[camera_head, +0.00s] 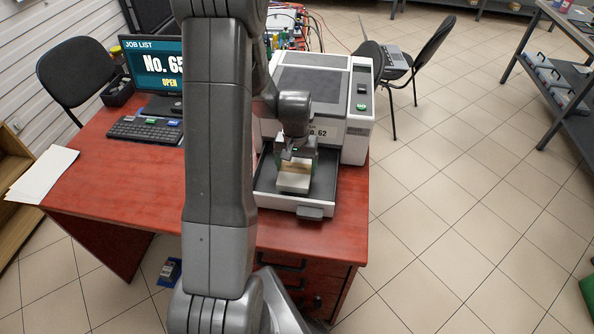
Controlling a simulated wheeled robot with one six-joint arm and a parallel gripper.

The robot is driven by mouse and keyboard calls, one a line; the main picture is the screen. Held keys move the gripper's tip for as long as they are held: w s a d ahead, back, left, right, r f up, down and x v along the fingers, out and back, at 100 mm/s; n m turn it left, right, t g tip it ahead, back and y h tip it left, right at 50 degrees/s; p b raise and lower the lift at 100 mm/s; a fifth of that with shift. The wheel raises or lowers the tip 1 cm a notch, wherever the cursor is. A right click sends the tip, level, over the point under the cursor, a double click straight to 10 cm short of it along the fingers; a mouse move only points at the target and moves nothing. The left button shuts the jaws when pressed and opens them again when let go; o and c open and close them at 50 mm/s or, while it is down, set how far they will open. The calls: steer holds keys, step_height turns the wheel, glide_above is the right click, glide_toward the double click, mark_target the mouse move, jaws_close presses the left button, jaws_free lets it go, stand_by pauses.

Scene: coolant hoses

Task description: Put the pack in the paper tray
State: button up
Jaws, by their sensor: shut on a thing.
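The pack (293,182) is a small block with a pale front face and a tan top. It is at the paper tray (265,188), the dark, light-rimmed tray at the front of the printer (357,125). My gripper (296,160) is above the pack and shut on it, with green showing beside the fingers. The pack is within the tray's outline; I cannot tell whether it touches the tray floor. My arm hides part of the printer's left side.
A red desk (335,225) carries the printer, a monitor (153,67) and a keyboard (147,130). White paper (45,172) lies at the desk's left edge. Black chairs (80,72) stand behind. The tiled floor at right is mostly clear; a shelf rack (560,75) stands far right.

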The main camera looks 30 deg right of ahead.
mark_target(296, 168)
steer(key=shift+f, duration=1.5)
steer(key=shift+f, duration=0.1)
steer(key=o, duration=1.1)
steer(key=shift+c, duration=0.2)
step_height(296, 168, up, 12)
steer(key=shift+b, duration=0.3)
